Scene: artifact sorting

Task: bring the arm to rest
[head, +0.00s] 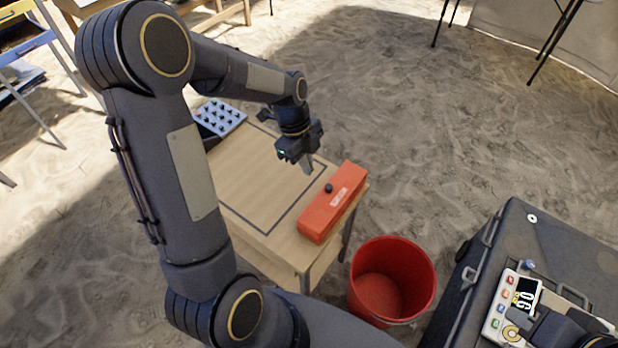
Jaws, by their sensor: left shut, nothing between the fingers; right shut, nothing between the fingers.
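My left arm comes in from the lower left, bends high and reaches over the small wooden table. My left gripper (308,166) points down above the table, next to the red-orange box. It is shut and empty. My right gripper (560,326) shows only in part at the lower right corner, close to the device with the display on the dark case. It is shut and holds nothing.
The wooden table (248,184) bears a red-orange box (332,203) with a small dark knob and a white tray (220,116) of dark pieces. A red bucket (392,278) stands on the sand beside it. A dark case (520,235) bears a device (511,306) with coloured buttons.

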